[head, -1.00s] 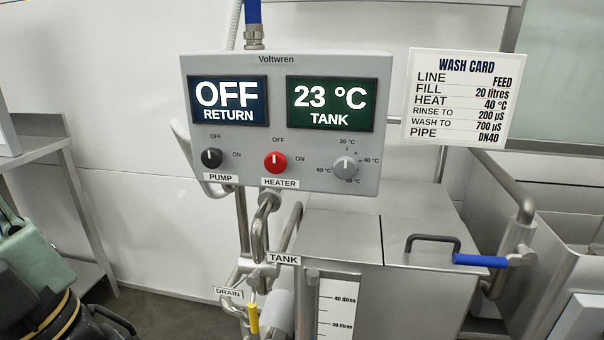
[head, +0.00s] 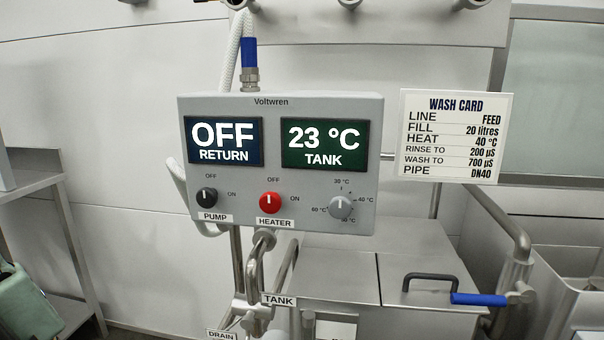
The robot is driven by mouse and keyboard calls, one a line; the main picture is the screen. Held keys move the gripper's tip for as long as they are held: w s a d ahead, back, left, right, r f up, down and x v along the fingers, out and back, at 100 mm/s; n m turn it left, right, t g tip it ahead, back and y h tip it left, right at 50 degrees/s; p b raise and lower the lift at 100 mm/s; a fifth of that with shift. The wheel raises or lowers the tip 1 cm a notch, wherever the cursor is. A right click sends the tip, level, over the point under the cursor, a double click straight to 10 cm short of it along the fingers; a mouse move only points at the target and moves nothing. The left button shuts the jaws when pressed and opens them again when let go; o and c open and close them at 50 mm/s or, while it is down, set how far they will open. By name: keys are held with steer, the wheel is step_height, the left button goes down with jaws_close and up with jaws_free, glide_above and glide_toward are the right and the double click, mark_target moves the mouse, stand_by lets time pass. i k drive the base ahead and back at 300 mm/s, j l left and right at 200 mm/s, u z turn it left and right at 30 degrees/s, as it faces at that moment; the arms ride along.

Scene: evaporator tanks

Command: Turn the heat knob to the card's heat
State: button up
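The heat knob (head: 340,207) is a small grey dial at the lower right of the grey Voltwren control box (head: 280,104). Marks around it read 30 °C at the top, 40 °C at the right, a partly covered mark at the bottom and 60 °C at the left. Its light pointer line appears to stand upright, toward 30 °C. The wash card (head: 456,136) at the right reads HEAT 40 °C. The tank display (head: 324,144) reads 23 °C and the return display (head: 223,141) reads OFF. My gripper is not in view.
The black pump knob (head: 206,197) and red heater knob (head: 270,202) sit left of the heat knob, both pointing up to OFF. Below are pipes, a steel tank lid (head: 335,275) and a blue-handled valve (head: 478,299). Space before the box looks clear.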

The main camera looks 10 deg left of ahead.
mark_target(340, 206)
steer(key=k+l, duration=0.1)
steer(key=l, duration=0.3)
steer(key=k+l+u, duration=0.1)
steer(key=l, duration=0.3)
steer(key=k+l, duration=0.15)
steer(key=l, duration=0.2)
